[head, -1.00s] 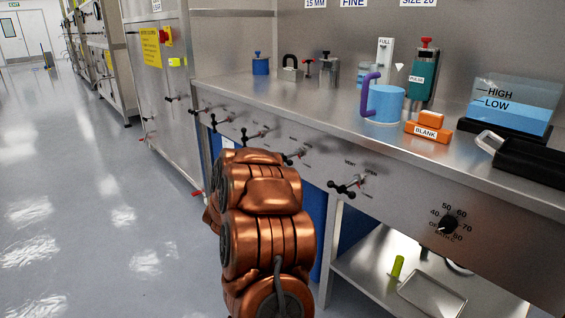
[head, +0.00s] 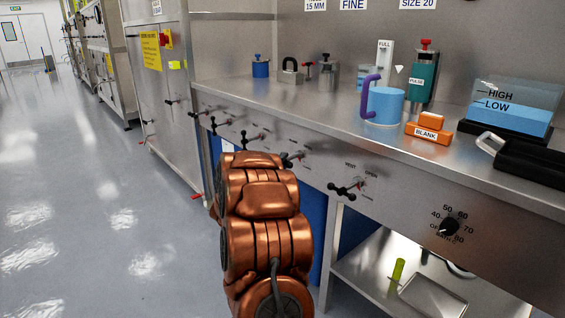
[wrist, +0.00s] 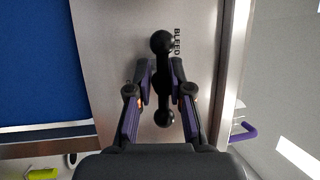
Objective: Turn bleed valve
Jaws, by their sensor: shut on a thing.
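The bleed valve's black bar handle (wrist: 163,45) has a ball at each end. It shows in the wrist view beside the printed word BLEED on a steel panel. My gripper (wrist: 162,68) has a finger on each side of the bar's middle and is shut on it. The bar lies along the picture's up-down direction, between the fingers, with both balls outside the grip. In the head view my copper arm hides the gripper, and I cannot make out there which handle it holds.
Other black handles, such as the vent valve (head: 345,188), stick out along the bench front. A dial (head: 449,226) sits further right. The bench top (head: 300,98) carries a blue mug (head: 384,104), an orange BLANK block (head: 427,131) and a black tray. Open floor (head: 90,200) lies left.

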